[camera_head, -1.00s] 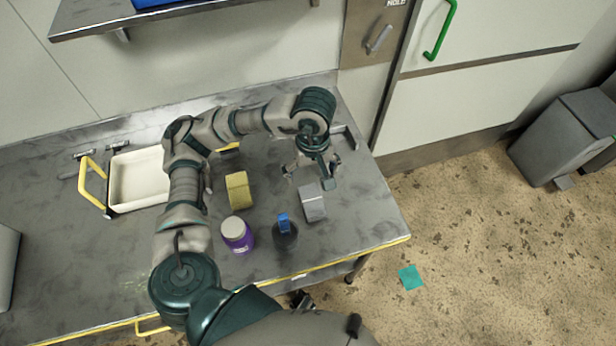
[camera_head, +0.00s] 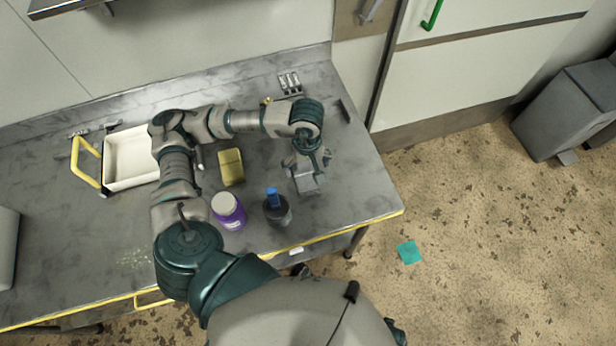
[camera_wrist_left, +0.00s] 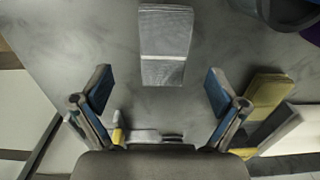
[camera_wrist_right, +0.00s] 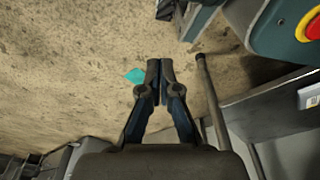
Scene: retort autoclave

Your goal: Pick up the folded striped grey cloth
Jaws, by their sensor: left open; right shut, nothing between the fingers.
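The folded striped grey cloth (camera_head: 306,184) lies on the metal table near its right end. It shows fully in the left wrist view (camera_wrist_left: 166,45), with lighter stripes across its lower part. My left gripper (camera_head: 308,163) is over the cloth's far edge in the head view. In the left wrist view the left gripper (camera_wrist_left: 159,88) is open and empty, its fingers apart, with the cloth ahead of the gap and not between the fingertips. My right gripper (camera_wrist_right: 160,70) is shut and empty above the floor, away from the cloth.
A yellow sponge-like block (camera_head: 231,167), a purple jar (camera_head: 228,211) and a dark bottle with a blue top (camera_head: 276,207) stand left of the cloth. A white tray (camera_head: 130,150) with a yellow handle is farther left. The table's right front corner is clear.

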